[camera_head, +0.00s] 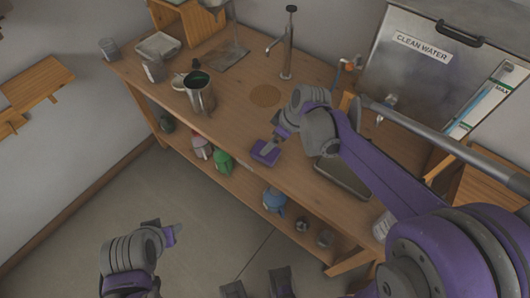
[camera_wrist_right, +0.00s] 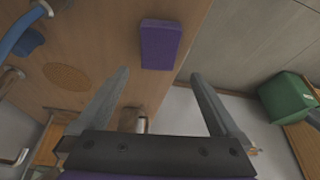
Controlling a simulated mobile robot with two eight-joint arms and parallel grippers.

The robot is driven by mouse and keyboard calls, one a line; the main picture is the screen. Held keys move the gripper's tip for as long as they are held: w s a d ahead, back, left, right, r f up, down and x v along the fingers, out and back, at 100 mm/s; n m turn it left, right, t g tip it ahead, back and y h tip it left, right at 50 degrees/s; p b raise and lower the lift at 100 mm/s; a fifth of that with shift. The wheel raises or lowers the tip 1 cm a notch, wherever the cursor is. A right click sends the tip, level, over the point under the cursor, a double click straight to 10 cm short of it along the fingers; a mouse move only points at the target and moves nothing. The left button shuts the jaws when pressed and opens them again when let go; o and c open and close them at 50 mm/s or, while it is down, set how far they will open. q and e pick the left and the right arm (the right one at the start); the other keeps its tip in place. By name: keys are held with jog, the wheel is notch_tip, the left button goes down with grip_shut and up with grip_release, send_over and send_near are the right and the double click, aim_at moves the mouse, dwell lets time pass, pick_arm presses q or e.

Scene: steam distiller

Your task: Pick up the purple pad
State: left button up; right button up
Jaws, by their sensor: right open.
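The purple pad (camera_head: 265,152) lies flat on the wooden counter, close to its front edge. In the right wrist view the pad (camera_wrist_right: 161,44) lies ahead of my right gripper (camera_wrist_right: 158,76), beyond the fingertips and roughly centred between them. The right gripper is open and empty, with its fingers spread wide. In the head view the right gripper (camera_head: 270,143) is just above and behind the pad and partly overlaps it. My left gripper (camera_head: 174,234) is low over the floor, away from the counter, and its jaws are too small to tell.
The wooden counter (camera_head: 220,110) holds a metal pitcher (camera_head: 201,97), cups and a tray (camera_head: 158,46) on the left. A tap (camera_head: 288,45) stands at the back. A metal clean water tank (camera_head: 405,70) is at the right. Green and blue bottles are on the shelf below.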

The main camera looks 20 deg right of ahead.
aim_at(270, 154)
jog(key=x, duration=0.3)
jog(key=shift+s, duration=0.2)
jog(key=x, duration=0.2)
jog(key=d+x, duration=0.1)
jog(key=x, duration=0.1)
jog(key=shift+f, duration=0.3)
jog(key=shift+w+a+f+b, duration=0.1)
jog(key=shift+a+f+b, duration=0.15)
jog(key=shift+f, duration=0.3)
jog(key=c, duration=1.2)
notch_tip(270, 154, up, 10)
jog(key=shift+r+p, duration=0.1)
jog(key=shift+p, duration=0.35)
